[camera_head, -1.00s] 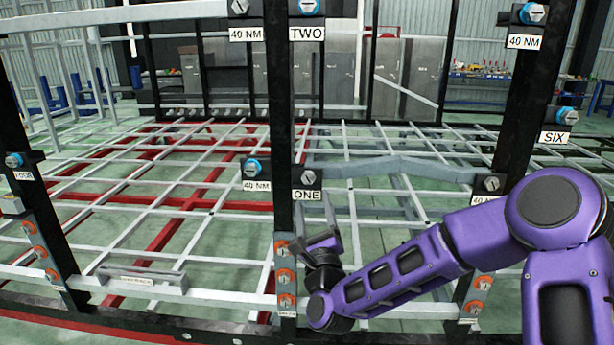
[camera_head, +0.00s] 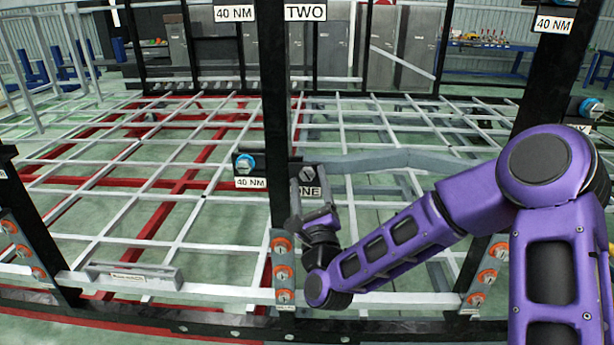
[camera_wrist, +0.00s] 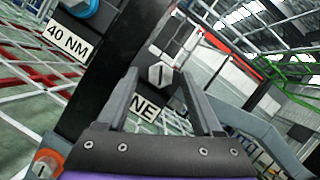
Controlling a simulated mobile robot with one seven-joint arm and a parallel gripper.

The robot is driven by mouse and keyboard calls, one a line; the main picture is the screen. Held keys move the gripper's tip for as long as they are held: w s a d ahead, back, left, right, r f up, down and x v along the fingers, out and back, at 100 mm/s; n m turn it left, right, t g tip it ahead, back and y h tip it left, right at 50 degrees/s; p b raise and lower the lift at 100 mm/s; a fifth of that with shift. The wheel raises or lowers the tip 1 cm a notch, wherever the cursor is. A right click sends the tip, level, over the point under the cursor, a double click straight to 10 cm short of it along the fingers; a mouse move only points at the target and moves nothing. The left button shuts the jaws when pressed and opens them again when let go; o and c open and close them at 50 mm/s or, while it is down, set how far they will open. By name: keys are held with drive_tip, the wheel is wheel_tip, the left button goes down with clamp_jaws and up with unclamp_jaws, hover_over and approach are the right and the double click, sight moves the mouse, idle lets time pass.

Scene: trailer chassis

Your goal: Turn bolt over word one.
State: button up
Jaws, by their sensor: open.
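The bolt (camera_head: 308,174) over the word ONE is a grey slotted head on a dark plate on the black post. The ONE label (camera_head: 311,192) is just below it and partly hidden by my gripper. In the wrist view the bolt (camera_wrist: 160,75) shows between my fingers, its slot near upright, and the label (camera_wrist: 144,108) is partly covered by a finger. My gripper (camera_head: 313,192) is open and empty, just in front of and slightly below the bolt. Whether the fingers touch anything cannot be told.
A blue-ringed bolt (camera_head: 245,163) with a 40 NM label (camera_head: 250,183) is left of the post. A plate of orange-ringed bolts (camera_head: 283,270) is below. A grey bar (camera_head: 400,160) runs right from the bolt's plate. The TWO label (camera_head: 305,13) is high on the post.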

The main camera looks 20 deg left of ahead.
idle(0.3)
clamp_jaws()
drive_tip(key=shift+r+n, duration=0.1)
drive_tip(key=shift+n, duration=0.4)
